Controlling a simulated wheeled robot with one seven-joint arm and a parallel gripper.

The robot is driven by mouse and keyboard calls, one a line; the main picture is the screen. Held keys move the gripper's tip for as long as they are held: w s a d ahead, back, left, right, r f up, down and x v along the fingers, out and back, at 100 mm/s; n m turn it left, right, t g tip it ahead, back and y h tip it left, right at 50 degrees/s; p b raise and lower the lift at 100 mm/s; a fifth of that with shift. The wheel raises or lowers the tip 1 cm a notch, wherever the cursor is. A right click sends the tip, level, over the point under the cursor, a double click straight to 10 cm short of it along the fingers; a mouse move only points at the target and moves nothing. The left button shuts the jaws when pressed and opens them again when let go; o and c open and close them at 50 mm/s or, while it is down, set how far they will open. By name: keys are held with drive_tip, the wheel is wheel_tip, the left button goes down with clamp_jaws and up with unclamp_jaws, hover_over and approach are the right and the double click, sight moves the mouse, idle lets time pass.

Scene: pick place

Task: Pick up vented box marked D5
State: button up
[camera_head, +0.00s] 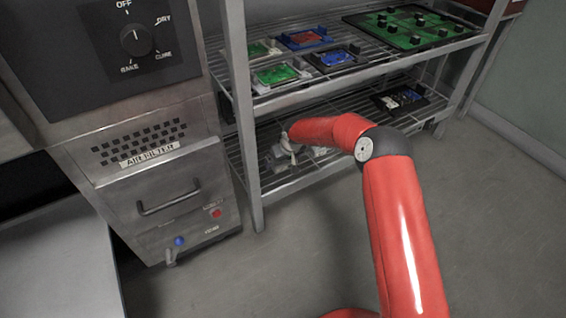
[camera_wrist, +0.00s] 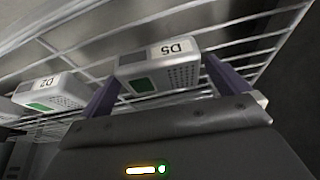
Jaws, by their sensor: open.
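The vented box marked D5 (camera_wrist: 158,74) is a light grey box with a D5 label, a green patch and a grid of vent holes, on a wire shelf in the wrist view. My gripper (camera_wrist: 160,88) has its two dark fingers apart, one on each side of the D5 box. The fingers look very close to its sides; I cannot tell whether they touch. In the head view my red arm reaches to the lower shelf, where my gripper (camera_head: 290,142) shows small and mostly hidden by the arm. The boxes there are too small to read.
A similar box marked D2 (camera_wrist: 52,95) stands to the left of D5. In the head view the wire rack (camera_head: 255,150) has a post and an upper shelf with coloured boards (camera_head: 275,75). A dark board (camera_head: 400,98) lies on the lower shelf's right. An oven-like cabinet (camera_head: 150,150) stands left.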

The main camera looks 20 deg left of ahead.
drive_tip(key=shift+c, duration=0.3)
drive_tip(key=c, duration=0.9)
